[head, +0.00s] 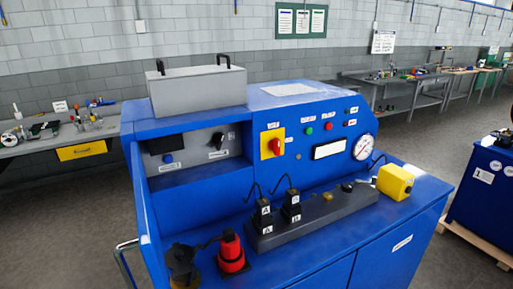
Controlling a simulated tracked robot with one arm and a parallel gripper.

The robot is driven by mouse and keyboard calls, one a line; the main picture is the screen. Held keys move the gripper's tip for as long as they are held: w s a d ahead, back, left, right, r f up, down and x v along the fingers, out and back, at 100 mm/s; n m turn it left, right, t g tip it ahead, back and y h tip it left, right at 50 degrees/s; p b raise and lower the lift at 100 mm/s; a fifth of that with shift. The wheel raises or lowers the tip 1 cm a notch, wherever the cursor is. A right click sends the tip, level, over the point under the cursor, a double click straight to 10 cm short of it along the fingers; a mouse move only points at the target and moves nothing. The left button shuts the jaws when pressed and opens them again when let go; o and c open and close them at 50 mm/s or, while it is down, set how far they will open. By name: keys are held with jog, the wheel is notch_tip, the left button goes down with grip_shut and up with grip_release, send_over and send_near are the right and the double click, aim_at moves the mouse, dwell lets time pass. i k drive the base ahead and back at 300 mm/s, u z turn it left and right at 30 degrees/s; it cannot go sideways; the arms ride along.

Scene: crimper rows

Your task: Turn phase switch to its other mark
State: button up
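A blue machine (325,185) fills the middle of the head view. A grey panel recessed in its left side carries a black rotary knob (218,140) above a small white label. A red rotary handle (277,145) sits on a yellow plate (265,152) to the right of that panel. The labels are too small to read, so I cannot tell for certain which of the two is the phase switch. The marks around the black knob are too small to make out. My gripper is not in view.
A dark power strip (330,212) with two black plugs (264,217) lies on the front ledge. A red plug (231,250), a black socket (182,262) and a yellow box (395,182) stand there too. A gauge (363,147) is at right. A grey lidded box (198,90) sits on top.

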aim_at(217, 139)
jog(key=z, duration=0.15)
jog(key=i, duration=1)
jog(key=u, duration=0.05)
